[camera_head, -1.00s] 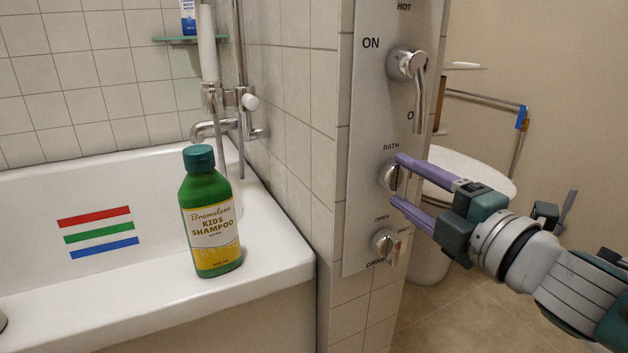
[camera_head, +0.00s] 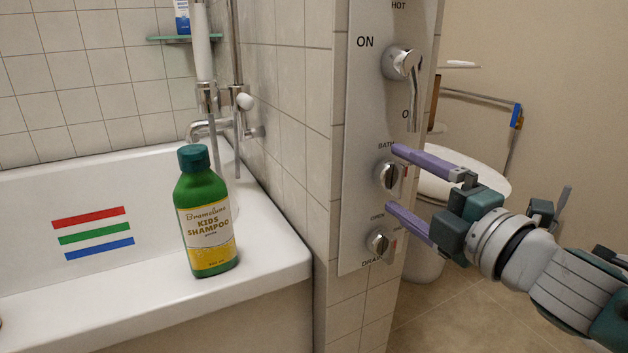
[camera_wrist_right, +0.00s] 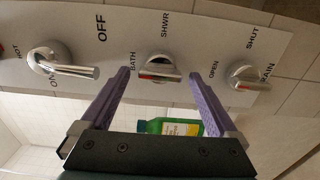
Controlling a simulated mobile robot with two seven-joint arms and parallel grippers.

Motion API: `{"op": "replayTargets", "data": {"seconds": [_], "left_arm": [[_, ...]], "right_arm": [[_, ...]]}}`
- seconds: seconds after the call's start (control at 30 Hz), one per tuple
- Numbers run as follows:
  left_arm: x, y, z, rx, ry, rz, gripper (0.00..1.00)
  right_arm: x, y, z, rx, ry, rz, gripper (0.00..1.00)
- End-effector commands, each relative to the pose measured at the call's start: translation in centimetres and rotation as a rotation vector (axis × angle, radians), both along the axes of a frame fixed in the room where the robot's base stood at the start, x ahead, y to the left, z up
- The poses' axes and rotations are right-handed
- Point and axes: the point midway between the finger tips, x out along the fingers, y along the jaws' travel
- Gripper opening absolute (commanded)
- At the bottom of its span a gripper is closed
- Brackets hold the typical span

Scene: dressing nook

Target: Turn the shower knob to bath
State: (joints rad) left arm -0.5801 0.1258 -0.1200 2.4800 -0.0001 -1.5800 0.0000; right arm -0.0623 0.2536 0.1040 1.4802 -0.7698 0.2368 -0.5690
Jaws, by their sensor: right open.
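The bath/shower knob (camera_head: 388,176) is a round chrome dial with a raised bar grip and a red mark, on the steel panel (camera_head: 360,230). BATH is printed above it. In the right wrist view the knob (camera_wrist_right: 160,68) has its bar along the line towards BATH, and SHWR stands to another side. My right gripper (camera_head: 391,178) is open, with one purple finger above the knob and one below it. In the wrist view both fingers (camera_wrist_right: 159,75) stand apart from the knob, with gaps on both sides. My left gripper is out of view.
The hot-water lever (camera_head: 402,65) is above the knob and the drain knob (camera_head: 379,242) below it, close to the lower finger. A green shampoo bottle (camera_head: 206,220) stands on the tub rim (camera_head: 270,262). A toilet (camera_head: 465,180) is behind my right arm.

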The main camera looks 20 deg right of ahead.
Motion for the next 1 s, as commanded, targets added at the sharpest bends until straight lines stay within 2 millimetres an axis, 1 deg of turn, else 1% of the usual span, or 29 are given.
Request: {"op": "replayTargets", "data": {"seconds": [0.07, 0.17, 0.4, 0.5, 0.6, 0.7, 1.0], "left_arm": [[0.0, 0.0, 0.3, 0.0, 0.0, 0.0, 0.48], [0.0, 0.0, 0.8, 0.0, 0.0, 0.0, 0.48], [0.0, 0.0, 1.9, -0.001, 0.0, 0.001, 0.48], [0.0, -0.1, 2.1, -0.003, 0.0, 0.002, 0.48], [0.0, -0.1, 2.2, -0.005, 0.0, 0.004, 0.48], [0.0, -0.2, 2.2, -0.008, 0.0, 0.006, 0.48], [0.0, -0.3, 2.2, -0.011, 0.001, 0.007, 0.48]], "right_arm": [[-0.7, -0.1, 0.0, 0.001, 0.003, -0.001, 0.95], [-2.2, -0.1, 0.1, 0.003, 0.003, 0.0, 0.95], [-7.1, -0.5, 0.1, 0.001, 0.004, -0.001, 0.95], [-8.6, -0.7, 0.1, 0.002, 0.003, -0.001, 0.95], [-9.4, -0.7, 0.0, 0.0, 0.002, -0.001, 0.95], [-9.8, -0.8, 0.0, 0.0, 0.0, -0.001, 0.95], [-9.8, -0.8, 0.0, 0.0, 0.0, 0.0, 0.95]]}}
